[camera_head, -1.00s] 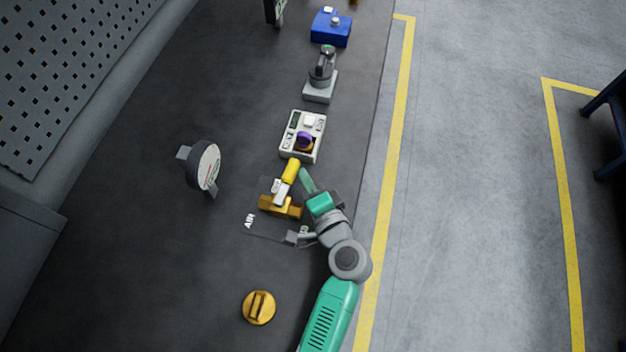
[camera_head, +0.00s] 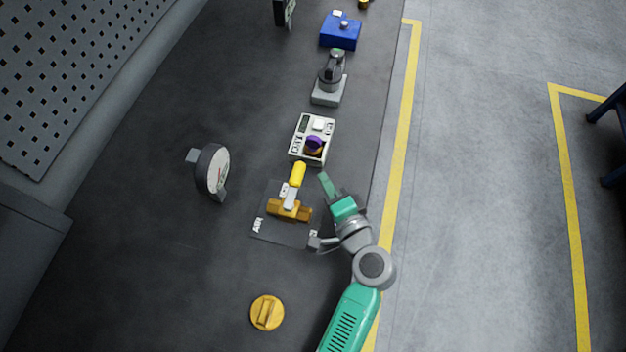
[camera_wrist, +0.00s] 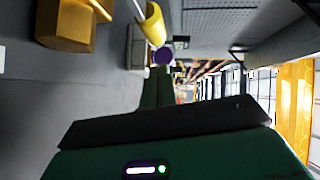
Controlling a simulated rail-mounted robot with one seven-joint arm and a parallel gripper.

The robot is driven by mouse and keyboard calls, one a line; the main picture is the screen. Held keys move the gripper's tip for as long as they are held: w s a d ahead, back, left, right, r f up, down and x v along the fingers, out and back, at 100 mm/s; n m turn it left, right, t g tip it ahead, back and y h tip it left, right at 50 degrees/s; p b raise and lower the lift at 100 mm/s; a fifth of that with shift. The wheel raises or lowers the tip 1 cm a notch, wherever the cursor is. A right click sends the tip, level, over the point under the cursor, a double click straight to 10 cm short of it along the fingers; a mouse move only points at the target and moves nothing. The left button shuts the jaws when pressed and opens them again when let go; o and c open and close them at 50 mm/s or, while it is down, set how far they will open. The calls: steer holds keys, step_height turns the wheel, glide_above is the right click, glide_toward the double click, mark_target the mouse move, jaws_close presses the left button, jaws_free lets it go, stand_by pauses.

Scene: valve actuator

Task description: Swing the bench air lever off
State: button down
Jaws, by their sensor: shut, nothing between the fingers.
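The bench air valve has a brass body (camera_head: 289,210) on a dark plate marked "AIR". Its lever has a grey arm and a yellow grip (camera_head: 298,174), which points toward the top of the head view, across the length of the body. My gripper (camera_head: 325,181) is shut and empty, to the right of the yellow grip with a visible gap. In the wrist view the brass body (camera_wrist: 66,25) is at upper left and the yellow grip (camera_wrist: 152,22) at top centre, beyond my green fingers (camera_wrist: 158,90).
A pale control box (camera_head: 312,138) with a purple knob stands just past the lever's end. A round gauge (camera_head: 212,172) is left of the valve, and a yellow round knob (camera_head: 267,313) is nearer. A grey device (camera_head: 329,80) and blue box (camera_head: 341,31) stand farther away.

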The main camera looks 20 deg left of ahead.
steer(key=v, duration=0.7)
steer(key=w+d+p+v, duration=0.1)
steer(key=v, duration=0.2)
steer(key=shift+s+d, duration=0.15)
steer(key=shift+d, duration=0.1)
steer(key=w+r+n+t+h, duration=0.3)
steer(key=w+r, duration=0.1)
steer(key=r, duration=1)
steer(key=w+r+n+t+h, duration=0.2)
steer(key=w+r+n+t, duration=0.1)
steer(key=r, duration=1.1)
steer(key=s+r+n+t+h+p, duration=0.15)
steer(key=s+r+t+h, duration=0.35)
steer(key=r, duration=0.9)
steer(key=s+r+t+h+p, duration=0.1)
steer(key=s+r+t+p, duration=0.15)
steer(key=s+r, duration=0.75)
steer(key=w+r+p, duration=0.2)
steer(key=r+p, duration=1)
steer(key=r, duration=0.1)
steer(key=w+r+p, duration=0.2)
steer(key=r+p, duration=1)
steer(key=r, duration=0.2)
steer(key=shift+d+r, duration=0.2)
steer(key=shift+d, duration=0.05)
